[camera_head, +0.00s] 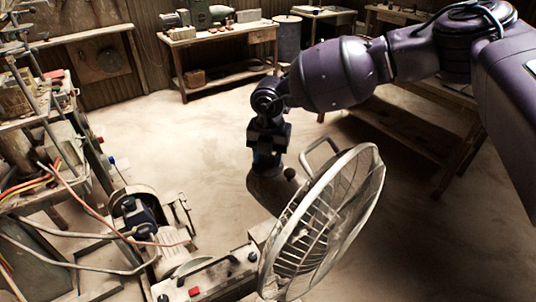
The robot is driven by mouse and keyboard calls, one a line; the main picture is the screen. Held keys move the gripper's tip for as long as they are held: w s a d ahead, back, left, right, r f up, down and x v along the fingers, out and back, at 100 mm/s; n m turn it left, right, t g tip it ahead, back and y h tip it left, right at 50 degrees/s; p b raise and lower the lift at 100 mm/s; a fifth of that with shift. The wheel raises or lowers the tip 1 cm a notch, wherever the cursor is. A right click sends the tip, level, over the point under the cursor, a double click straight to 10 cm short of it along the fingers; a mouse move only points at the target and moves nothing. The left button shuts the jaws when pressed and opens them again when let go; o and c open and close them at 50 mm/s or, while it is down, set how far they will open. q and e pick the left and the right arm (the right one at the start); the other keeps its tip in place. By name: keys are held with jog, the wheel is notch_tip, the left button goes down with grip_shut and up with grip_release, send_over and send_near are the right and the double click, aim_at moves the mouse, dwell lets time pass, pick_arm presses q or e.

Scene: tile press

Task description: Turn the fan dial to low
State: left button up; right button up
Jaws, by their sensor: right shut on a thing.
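A floor fan with a round wire cage (345,205) stands at the lower middle, its cage tilted and facing right. Its dark motor housing (268,192) is behind the cage, with a small dark knob (290,174) and a carry handle (318,150) nearby. My right arm comes in from the upper right and points down. My right gripper (265,162) is at the top of the housing, shut on what appears to be the fan dial. The dial itself is hidden by the gripper, so its setting cannot be read. My left gripper is not in view.
Machinery with hoses and cables (145,225) fills the left side. A control box with a red button (194,291) lies below, left of the cage. A workbench (215,32) stands at the back and another table (430,135) at right. Open floor (190,130) lies left of the gripper.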

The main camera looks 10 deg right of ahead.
aim_at(269, 158)
jog(key=shift+r+n, duration=0.1)
jog(key=shift+n, duration=2)
jog(key=shift+w, duration=0.1)
jog(key=o, duration=0.9)
jog(key=shift+o, duration=0.2)
notch_tip(269, 158, up, 11)
jog(key=shift+s+d+b, duration=0.15)
jog(key=shift+s+b, duration=0.05)
jog(key=shift+b, duration=0.15)
